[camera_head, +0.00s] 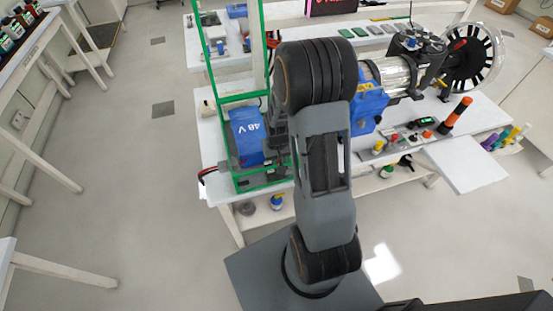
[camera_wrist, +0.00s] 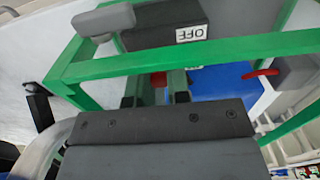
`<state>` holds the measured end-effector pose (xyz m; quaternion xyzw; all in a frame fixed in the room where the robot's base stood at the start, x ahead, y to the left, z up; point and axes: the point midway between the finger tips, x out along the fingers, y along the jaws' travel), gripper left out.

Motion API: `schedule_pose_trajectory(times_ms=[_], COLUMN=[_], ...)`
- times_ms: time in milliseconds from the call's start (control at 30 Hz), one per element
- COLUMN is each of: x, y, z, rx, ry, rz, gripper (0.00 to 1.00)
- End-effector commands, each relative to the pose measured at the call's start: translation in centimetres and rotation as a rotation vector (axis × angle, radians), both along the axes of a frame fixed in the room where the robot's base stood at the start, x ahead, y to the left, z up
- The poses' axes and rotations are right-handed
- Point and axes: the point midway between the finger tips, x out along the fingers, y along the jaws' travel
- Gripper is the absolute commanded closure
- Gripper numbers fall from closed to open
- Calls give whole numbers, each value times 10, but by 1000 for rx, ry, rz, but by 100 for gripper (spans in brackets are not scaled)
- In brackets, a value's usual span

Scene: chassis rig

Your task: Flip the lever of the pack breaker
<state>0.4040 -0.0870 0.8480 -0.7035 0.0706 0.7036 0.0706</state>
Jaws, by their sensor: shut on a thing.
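The blue pack (camera_head: 243,137) marked 48 V stands inside a green frame (camera_head: 236,100) on the white bench. In the wrist view the dark breaker box (camera_wrist: 160,27) carries a white OFF label (camera_wrist: 192,34). A small red piece (camera_wrist: 158,79), which looks like the breaker's lever, shows between the fingers of my gripper (camera_wrist: 155,95). My gripper is shut on it, just behind a green frame bar (camera_wrist: 190,58); the contact itself is mostly hidden. In the head view my arm hides the gripper and the breaker.
The green bars pass close around my gripper. A grey handle-shaped part (camera_wrist: 104,22) sits at upper left and a grey block with a red piece (camera_wrist: 262,72) at right. A motor assembly (camera_head: 400,75) and small parts occupy the bench's right.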

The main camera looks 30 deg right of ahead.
Motion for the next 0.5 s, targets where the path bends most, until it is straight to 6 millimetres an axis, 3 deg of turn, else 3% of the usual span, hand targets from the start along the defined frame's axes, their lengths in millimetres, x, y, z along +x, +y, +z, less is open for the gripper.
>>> schedule_pose_trajectory(times_ms=[500], x=[-4], y=[1], z=[0], rx=[-26], ry=[-127], rz=[0], gripper=[100])
